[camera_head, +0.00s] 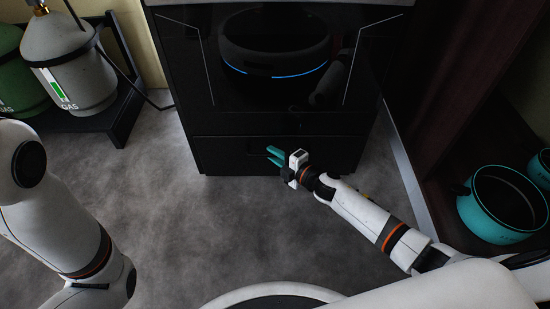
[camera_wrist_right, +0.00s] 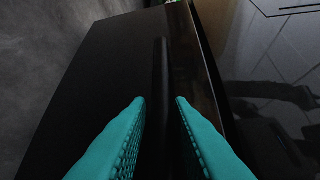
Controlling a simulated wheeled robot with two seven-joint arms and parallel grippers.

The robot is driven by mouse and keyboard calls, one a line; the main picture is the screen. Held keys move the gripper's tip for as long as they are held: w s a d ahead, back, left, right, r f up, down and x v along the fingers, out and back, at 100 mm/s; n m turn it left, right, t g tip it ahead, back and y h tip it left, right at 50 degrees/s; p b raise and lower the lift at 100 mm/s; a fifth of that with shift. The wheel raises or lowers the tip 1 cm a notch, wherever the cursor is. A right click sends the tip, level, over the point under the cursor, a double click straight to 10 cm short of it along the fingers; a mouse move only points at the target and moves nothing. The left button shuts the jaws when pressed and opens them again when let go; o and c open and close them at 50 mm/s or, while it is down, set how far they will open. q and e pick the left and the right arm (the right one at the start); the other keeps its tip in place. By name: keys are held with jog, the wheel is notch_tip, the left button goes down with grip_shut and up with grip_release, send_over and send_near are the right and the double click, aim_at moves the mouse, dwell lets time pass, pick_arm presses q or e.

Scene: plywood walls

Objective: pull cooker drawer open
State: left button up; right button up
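The black cooker (camera_head: 195,70) stands ahead of me, with a dark glass door above and a low drawer (camera_head: 225,153) at its base. The drawer front looks flush with the cooker. My right gripper (camera_head: 270,155) is in front of the drawer, its two teal fingers apart. In the right wrist view, the gripper (camera_wrist_right: 160,101) is open toward the dark drawer front (camera_wrist_right: 100,70). A slim dark handle bar (camera_wrist_right: 161,70) lines up with the gap between the fingers; I cannot tell whether they touch it. My left arm shows at the left, but its gripper is out of view.
Gas bottles (camera_head: 72,75) stand on a black rack (camera_head: 122,125) at the left. A dark wooden shelf at the right holds a teal pot (camera_head: 470,215). The grey floor (camera_head: 190,230) before the cooker is clear apart from my own body.

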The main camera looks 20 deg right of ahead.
jog(key=shift+w+a, duration=0.1)
jog(key=shift+w, duration=0.05)
jog(key=shift+c, duration=0.6)
grip_shut()
